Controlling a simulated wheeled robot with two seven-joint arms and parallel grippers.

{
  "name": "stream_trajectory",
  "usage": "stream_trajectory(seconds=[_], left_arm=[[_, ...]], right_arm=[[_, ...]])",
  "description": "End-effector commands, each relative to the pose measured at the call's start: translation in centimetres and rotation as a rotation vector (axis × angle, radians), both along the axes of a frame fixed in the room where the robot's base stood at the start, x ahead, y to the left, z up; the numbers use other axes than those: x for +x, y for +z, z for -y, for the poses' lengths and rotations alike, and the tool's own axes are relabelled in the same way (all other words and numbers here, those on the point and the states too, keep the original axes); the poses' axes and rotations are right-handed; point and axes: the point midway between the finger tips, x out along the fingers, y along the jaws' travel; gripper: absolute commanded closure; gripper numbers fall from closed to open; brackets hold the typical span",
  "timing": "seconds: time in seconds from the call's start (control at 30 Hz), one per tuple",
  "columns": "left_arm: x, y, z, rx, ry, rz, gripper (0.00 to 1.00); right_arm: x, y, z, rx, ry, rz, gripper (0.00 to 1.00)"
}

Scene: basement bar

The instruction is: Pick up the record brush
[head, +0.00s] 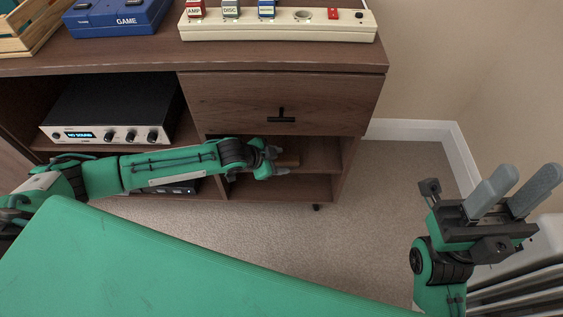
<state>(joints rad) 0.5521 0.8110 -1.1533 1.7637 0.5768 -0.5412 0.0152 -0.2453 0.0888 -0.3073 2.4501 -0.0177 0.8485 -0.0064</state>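A small brown, wooden-looking object, probably the record brush (289,160), lies in the open lower right compartment of the cabinet, under the drawer. My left gripper (280,162) reaches into that compartment from the left. Its grey fingertips stand apart, one above and one below the near end of the brush in the picture. I cannot tell whether they touch it, and the gripper hides part of it. My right gripper (517,183) is at the right, away from the cabinet, with its two grey fingers apart and nothing between them.
The compartment has a middle shelf and a closed drawer (278,92) above it. An amplifier (112,112) sits in the left bay. A power strip (278,24) and a blue game box (117,16) are on top.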

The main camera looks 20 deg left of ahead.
Motion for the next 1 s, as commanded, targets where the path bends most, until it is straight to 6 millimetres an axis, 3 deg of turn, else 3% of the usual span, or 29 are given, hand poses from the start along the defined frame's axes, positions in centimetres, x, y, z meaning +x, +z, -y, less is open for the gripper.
stream_trajectory(seconds=[0.03,0.23,0.27,0.63,0.83,1.0], left_arm=[[0.0,0.0,0.0,0.0,0.0,0.0,0.57],[0.0,0.0,0.0,0.0,0.0,0.0,0.96],[0.0,0.0,0.0,0.0,0.0,0.0,0.98],[0.0,0.3,0.0,0.0,0.0,0.0,0.98],[0.0,2.0,0.0,-0.002,-0.001,0.001,0.98],[-2.7,1.7,-2.3,0.002,0.0,-0.004,0.98]], right_arm=[[0.0,0.0,0.0,0.0,0.0,0.0,0.64],[0.0,0.0,0.0,0.0,0.001,0.0,0.64],[0.0,0.0,0.0,0.0,0.001,0.0,0.64],[0.0,0.2,0.0,0.001,0.001,0.002,0.64],[-0.1,0.7,0.0,0.002,0.001,-0.009,0.64],[0.0,0.2,0.0,-0.006,0.001,-0.05,0.64]])
